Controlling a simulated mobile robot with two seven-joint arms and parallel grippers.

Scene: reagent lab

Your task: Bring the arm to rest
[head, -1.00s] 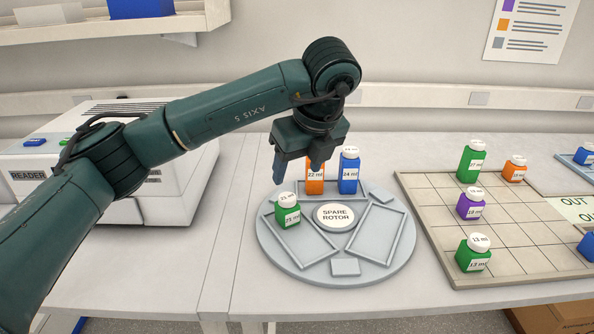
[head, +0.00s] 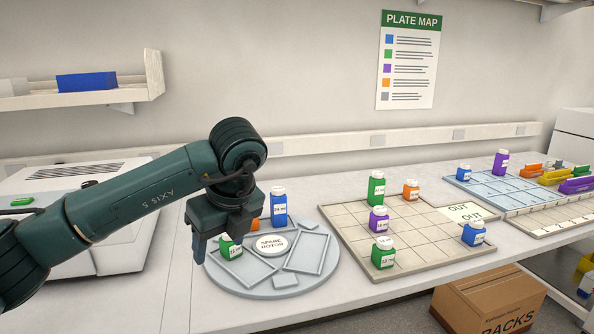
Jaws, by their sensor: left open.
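My left gripper (head: 218,252) comes in from the left, pointing down over the left part of the round grey spare rotor (head: 285,281). It is open, and I see nothing held between its fingers. A green bottle (head: 229,248) on the rotor is partly hidden behind the gripper; whether they touch I cannot tell. An orange bottle (head: 255,224) is mostly hidden behind the gripper. A blue bottle (head: 279,208) stands upright at the rotor's back. My right gripper is not in view.
Right of the rotor, a beige grid tray (head: 335,222) holds green, purple, orange and blue bottles. A blue grid tray (head: 480,184) with coloured items lies further right. A white reader machine (head: 110,240) stands at left. A cardboard box (head: 480,305) is below the bench.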

